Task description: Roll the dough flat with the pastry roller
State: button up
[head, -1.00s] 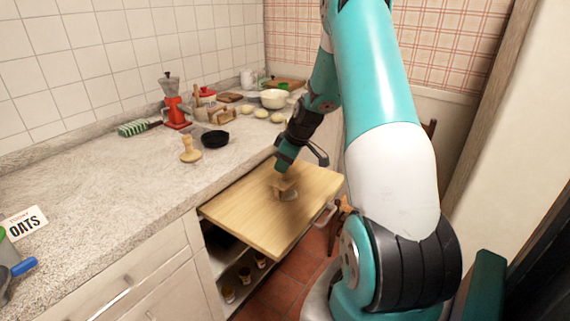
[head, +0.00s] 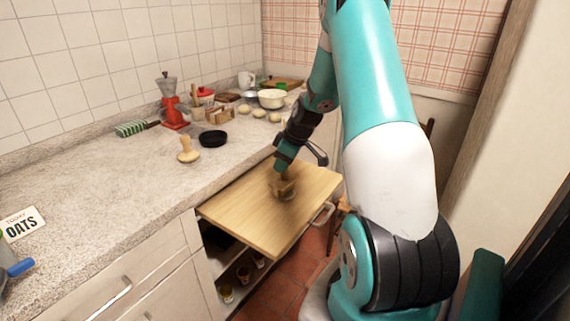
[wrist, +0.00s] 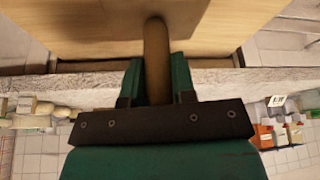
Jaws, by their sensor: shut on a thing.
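The pastry roller is in my gripper: its brown handle (wrist: 156,60) stands between the two green jaws in the wrist view. In the head view the roller's wooden head (head: 285,188) is blurred, low over the pull-out wooden board (head: 240,210). My gripper (head: 280,172) is shut on the handle; it also shows in the wrist view (wrist: 155,82). A small pale edge under the roller may be the dough, but the roller mostly hides it. I cannot tell how flat it is.
Pale round lumps (head: 260,114) lie on the counter (head: 100,185) near a cream bowl (head: 272,98). A black dish (head: 213,138) and a wooden, knobbed tool (head: 188,150) stand nearer. A red grinder (head: 173,112) is behind. The board's left part is bare.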

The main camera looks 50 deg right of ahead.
jog(key=shift+w, duration=0.3)
jog(key=shift+r, duration=0.15)
jog(key=shift+r+p, duration=2.5)
jog(key=shift+r, duration=0.9)
